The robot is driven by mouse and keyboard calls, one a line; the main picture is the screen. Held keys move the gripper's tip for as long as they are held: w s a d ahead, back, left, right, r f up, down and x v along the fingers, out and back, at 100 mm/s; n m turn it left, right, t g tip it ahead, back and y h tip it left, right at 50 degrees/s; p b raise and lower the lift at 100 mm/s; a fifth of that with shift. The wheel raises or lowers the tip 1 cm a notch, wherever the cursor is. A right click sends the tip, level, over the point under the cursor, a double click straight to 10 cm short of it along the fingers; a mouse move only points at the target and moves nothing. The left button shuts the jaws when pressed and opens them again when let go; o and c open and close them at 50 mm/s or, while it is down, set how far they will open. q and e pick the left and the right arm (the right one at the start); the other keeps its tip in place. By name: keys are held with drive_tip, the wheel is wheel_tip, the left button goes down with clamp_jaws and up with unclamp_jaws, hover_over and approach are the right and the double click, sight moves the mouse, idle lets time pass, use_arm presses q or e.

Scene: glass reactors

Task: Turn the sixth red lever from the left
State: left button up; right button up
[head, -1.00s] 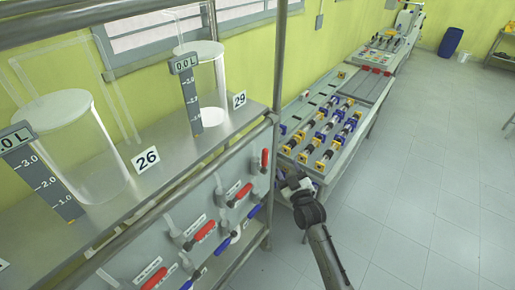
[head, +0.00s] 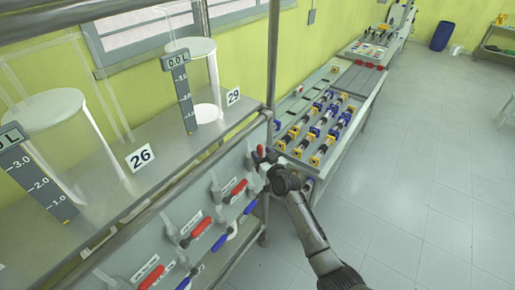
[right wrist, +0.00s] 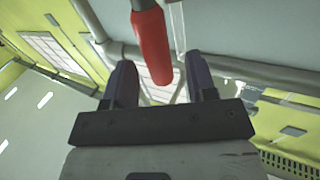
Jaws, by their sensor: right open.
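A red lever (head: 261,149) stands about upright at the far right end of the visible row on the grey panel. My right gripper (head: 262,158) is right at it, partly hiding it. In the right wrist view the same red lever (right wrist: 152,45) reaches down between the two open fingers (right wrist: 160,82), with room on both sides. To its left, further red levers slant on the panel: one (head: 239,186), another (head: 202,227) and one at the lower edge (head: 152,277). The left end of the row is out of view. My left gripper is not in view.
Blue levers (head: 221,241) sit below the red ones. Glass cylinders (head: 200,85) stand on the metal shelf above, beside number signs 26 (head: 140,157) and 29 (head: 233,96). A metal post (head: 272,60) rises near my gripper.

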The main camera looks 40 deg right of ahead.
drive_tip(key=shift+w+d, duration=0.2)
drive_tip(key=shift+w, duration=0.8)
drive_tip(key=shift+w+d, duration=0.2)
drive_tip(key=shift+w, duration=0.75)
drive_tip(key=shift+c, duration=0.3)
clamp_jaws()
